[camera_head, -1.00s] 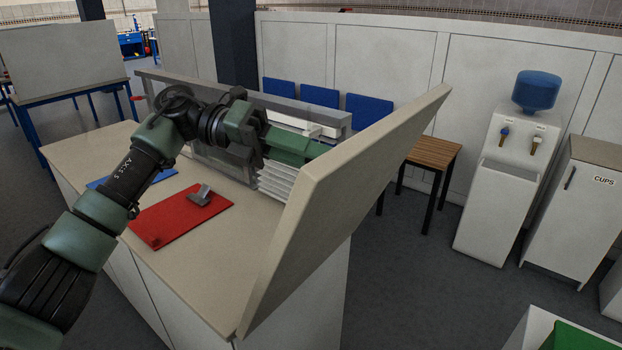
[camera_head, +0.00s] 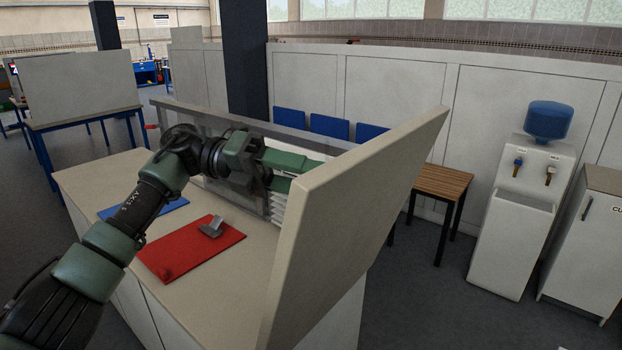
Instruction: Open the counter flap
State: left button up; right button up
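The counter flap (camera_head: 352,220) is a thick beige panel. It stands raised, steeply tilted, at the right end of the beige counter (camera_head: 225,283). My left arm reaches across the counter from the left. My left gripper (camera_head: 288,172) is on the counter side of the flap, close behind its upper left edge. Its two green fingers show apart, one above the other, with a gap between them. The flap hides part of the lower finger, and I cannot tell whether the fingers touch the panel. My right gripper is not in view.
A red mat (camera_head: 190,256) with a grey metal piece (camera_head: 212,227) and a blue mat (camera_head: 117,211) lie on the counter. White stacked trays (camera_head: 278,208) stand behind the gripper. A wooden stool (camera_head: 443,181) and water dispenser (camera_head: 515,210) stand right, with open floor before them.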

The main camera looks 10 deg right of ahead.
pick_arm(q)
jog(key=shift+a, duration=0.1)
jog(key=b+v, duration=0.2)
jog(key=v, duration=0.5)
jog(key=shift+a+b, duration=0.25)
jog(key=shift+b, duration=0.1)
jog(key=shift+w+r, duration=0.1)
